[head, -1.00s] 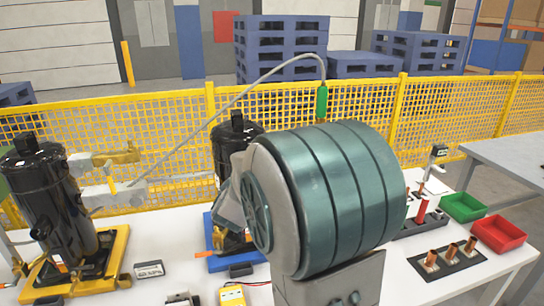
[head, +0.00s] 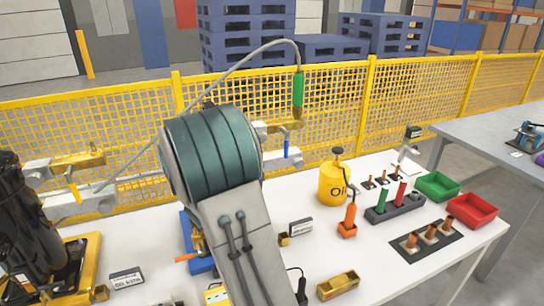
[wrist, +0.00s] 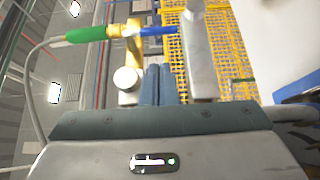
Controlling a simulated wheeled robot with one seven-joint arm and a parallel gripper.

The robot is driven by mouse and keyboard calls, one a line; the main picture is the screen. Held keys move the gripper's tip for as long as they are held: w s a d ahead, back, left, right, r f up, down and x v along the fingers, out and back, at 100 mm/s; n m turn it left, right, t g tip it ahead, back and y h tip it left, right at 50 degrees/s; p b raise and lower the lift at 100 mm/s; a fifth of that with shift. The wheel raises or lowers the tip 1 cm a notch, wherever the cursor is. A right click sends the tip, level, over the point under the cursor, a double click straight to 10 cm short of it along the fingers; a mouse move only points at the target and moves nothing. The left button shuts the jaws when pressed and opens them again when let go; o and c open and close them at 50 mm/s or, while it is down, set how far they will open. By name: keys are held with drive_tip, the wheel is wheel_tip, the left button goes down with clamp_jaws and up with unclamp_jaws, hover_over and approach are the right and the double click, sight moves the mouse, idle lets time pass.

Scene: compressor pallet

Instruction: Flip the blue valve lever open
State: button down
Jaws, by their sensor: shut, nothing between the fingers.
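The blue valve lever (head: 286,146) hangs down from a brass valve (head: 283,127) in the head view, just right of my arm. In the wrist view the blue lever (wrist: 158,30) extends sideways from the brass body (wrist: 134,42) towards a grey pipe (wrist: 200,55). My gripper (wrist: 158,72) is shut and empty, its fingertips close to the lever in the picture; a small gap shows and I cannot tell contact. In the head view my arm hides the gripper.
A green hose fitting (head: 299,89) with a grey hose rises above the valve. A black compressor (head: 25,215) stands at left, near a second brass valve (head: 78,163). A yellow oil can (head: 332,186) stands on the table at right. A yellow mesh fence (head: 420,98) runs behind.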

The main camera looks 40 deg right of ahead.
drive_tip(key=x, duration=1)
drive_tip(key=shift+p, duration=0.35)
